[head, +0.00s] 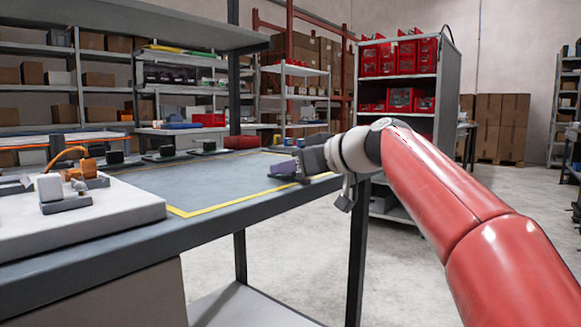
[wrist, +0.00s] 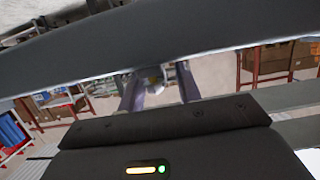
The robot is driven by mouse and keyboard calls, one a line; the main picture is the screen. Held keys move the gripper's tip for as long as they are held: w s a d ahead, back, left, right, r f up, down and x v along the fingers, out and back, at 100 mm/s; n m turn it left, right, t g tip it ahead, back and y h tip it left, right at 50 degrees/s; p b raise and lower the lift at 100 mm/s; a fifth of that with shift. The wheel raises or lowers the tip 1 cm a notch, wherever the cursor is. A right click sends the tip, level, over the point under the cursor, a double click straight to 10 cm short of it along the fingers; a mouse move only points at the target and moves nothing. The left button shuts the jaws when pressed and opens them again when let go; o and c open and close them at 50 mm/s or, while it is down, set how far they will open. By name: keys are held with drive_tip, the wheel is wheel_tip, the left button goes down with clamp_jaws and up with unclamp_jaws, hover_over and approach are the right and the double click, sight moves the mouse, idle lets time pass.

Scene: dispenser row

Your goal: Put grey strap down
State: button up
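My gripper (head: 284,168) is low over the far right part of the bench top, inside or at the edge of the yellow-taped area. In the wrist view its two purple-grey fingers (wrist: 158,92) stand apart, with background showing between them. A small pale and yellowish spot shows between the fingertips, too small to identify. A broad grey band (wrist: 120,48) crosses the wrist view beyond the fingertips; I cannot tell whether it is part of the bench. I cannot clearly make out the grey strap in either view.
The grey bench (head: 250,184) has a yellow-taped area with much clear surface. A white board (head: 110,214) with a white-and-orange device (head: 65,186) is at the left. Several small black items line the back. A shelf of red bins (head: 400,60) stands behind.

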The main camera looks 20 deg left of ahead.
drive_tip(key=v, duration=1.2)
drive_tip(key=shift+b, duration=0.45)
drive_tip(key=shift+r, duration=0.1)
drive_tip(key=s+d+f+m+h, duration=0.3)
drive_tip(key=s+d+f, duration=0.1)
drive_tip(key=f, duration=0.3)
drive_tip(key=s+d+f+m+t+h, duration=0.1)
drive_tip(key=s+d+f+m+h, duration=0.2)
drive_tip(key=d+f, duration=0.3)
drive_tip(key=shift+s+d+f+m, duration=0.2)
drive_tip(key=shift+s+f+m, duration=0.25)
drive_tip(key=shift+f, duration=0.4)
drive_tip(key=shift+o, duration=0.9)
drive_tip(key=s+d+f+m+h, duration=0.2)
drive_tip(key=s+d+f, duration=0.2)
drive_tip(key=f, duration=0.3)
drive_tip(key=s+d+f+m+h, duration=0.2)
drive_tip(key=s+d+f, duration=0.3)
drive_tip(key=f, duration=0.3)
drive_tip(key=s+d+f+m+g+h, duration=0.1)
drive_tip(key=s+d+f+m+h, duration=0.1)
drive_tip(key=s+f, duration=0.5)
drive_tip(key=shift+d+f+h, duration=0.35)
drive_tip(key=shift+d+h, duration=0.45)
drive_tip(key=shift+d, duration=0.35)
drive_tip(key=shift+m, duration=0.25)
